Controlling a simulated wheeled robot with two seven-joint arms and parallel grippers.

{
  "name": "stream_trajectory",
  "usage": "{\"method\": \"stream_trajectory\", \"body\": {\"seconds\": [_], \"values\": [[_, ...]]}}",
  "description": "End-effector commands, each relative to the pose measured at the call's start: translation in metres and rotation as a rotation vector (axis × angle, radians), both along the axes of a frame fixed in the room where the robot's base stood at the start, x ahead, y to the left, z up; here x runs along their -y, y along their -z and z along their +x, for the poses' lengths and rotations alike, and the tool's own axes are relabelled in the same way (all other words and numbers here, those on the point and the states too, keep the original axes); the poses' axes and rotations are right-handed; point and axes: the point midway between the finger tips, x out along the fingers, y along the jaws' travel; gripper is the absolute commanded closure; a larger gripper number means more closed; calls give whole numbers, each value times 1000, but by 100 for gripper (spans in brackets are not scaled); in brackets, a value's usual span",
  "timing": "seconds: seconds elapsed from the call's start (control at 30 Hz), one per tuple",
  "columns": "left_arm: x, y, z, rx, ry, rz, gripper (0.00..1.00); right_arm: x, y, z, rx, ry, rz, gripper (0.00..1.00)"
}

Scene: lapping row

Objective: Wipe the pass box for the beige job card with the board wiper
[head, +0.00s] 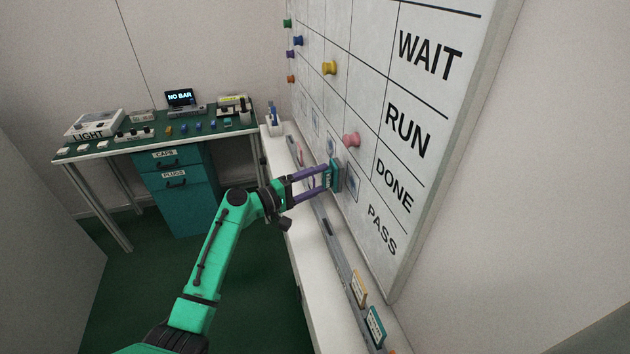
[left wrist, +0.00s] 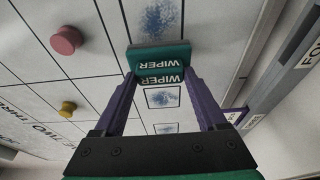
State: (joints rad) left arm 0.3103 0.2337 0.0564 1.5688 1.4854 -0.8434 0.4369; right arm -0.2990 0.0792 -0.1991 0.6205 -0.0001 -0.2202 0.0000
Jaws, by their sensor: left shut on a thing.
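My left gripper (head: 326,178) is shut on the teal board wiper (head: 337,175), which sits at the lower part of the whiteboard. In the left wrist view the wiper (left wrist: 160,57) lies between the purple fingers (left wrist: 160,82), its WIPER label showing. I cannot tell whether its pad touches the board. A box with blue scribble (left wrist: 158,18) shows just beyond the wiper; more marked boxes (left wrist: 163,97) lie on its near side. In the head view a marked box (head: 354,187) is beside the wiper. A beige-edged job card (head: 359,288) stands on the ledge. My right gripper is not in view.
The whiteboard (head: 430,120) has WAIT, RUN, DONE and PASS rows. A pink magnet (head: 351,140) and a yellow magnet (head: 329,68) stick out from it. A teal card (head: 375,326) stands on the ledge below. A green-topped bench (head: 150,143) with small items stands at the back left.

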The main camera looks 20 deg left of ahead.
Motion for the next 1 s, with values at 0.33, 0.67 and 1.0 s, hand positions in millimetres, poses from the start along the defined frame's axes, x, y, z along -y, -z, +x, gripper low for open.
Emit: {"method": "stream_trajectory", "body": {"seconds": [0.33,0.67,1.0], "values": [[1,0,1,0,0,0,70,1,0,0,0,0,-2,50],[7,0,4,0,0,-1,70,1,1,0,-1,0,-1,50],[12,0,8,-1,0,-1,70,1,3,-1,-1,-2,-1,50]]}}
